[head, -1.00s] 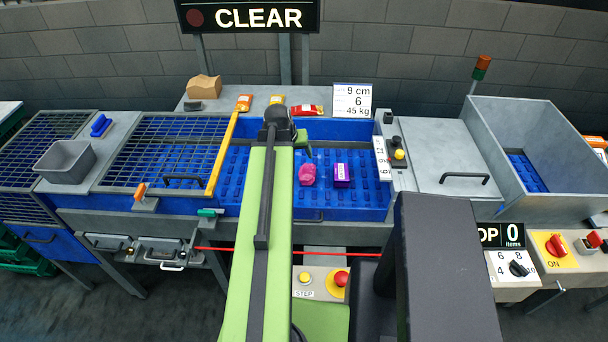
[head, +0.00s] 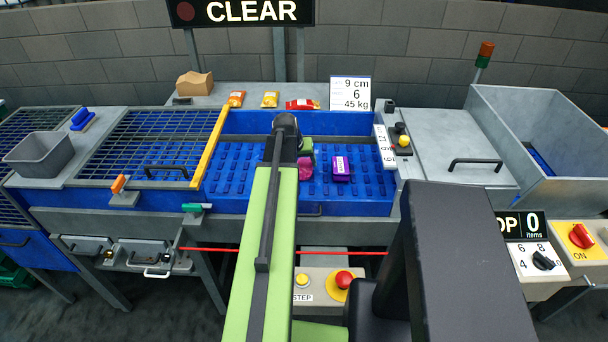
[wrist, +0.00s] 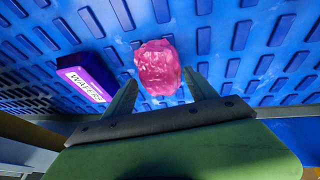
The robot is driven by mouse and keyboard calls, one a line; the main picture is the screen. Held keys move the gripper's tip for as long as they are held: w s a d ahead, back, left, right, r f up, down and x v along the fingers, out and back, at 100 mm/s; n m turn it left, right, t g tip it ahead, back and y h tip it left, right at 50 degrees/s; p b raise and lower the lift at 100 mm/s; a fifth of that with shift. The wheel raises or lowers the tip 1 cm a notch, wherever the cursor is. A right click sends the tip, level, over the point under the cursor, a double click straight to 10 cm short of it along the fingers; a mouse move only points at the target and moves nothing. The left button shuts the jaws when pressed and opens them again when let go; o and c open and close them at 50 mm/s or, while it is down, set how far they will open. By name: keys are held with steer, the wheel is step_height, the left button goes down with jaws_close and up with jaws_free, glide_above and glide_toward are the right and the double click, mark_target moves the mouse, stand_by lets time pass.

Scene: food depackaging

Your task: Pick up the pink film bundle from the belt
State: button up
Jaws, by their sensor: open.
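The pink film bundle (wrist: 158,68) lies on the blue ribbed belt (wrist: 225,45), crumpled and shiny. In the wrist view it sits just beyond my gripper (wrist: 160,95), roughly centred between the two fingertips. The fingers are apart with nothing between them. In the head view the bundle (head: 305,170) is partly hidden behind the end of my arm, and my gripper (head: 307,158) shows only in part there. The gap in height between fingertips and bundle is hard to judge.
A purple wafers packet (wrist: 88,78) lies on the belt close to the bundle; it also shows in the head view (head: 341,172). A yellow bar (head: 216,146) and a black mesh guard (head: 150,150) border the belt on the left. A grey lid (head: 455,150) stands right.

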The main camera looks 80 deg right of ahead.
mark_target(307, 160)
steer(key=shift+b+x, duration=0.4)
steer(key=shift+x, duration=0.75)
steer(key=shift+a+r, duration=0.1)
steer(key=shift+r, duration=0.05)
steer(key=c, duration=1)
step_height(307, 160, up, 5)
steer(key=p, duration=0.5)
steer(key=shift+s+r, duration=0.1)
steer(key=shift+s, duration=0.05)
steer(key=s+d+r+p, duration=0.5)
steer(key=s+d+p, duration=0.1)
steer(key=s, duration=0.3)
steer(key=shift+s+r, duration=0.3)
steer(key=shift+r, duration=0.05)
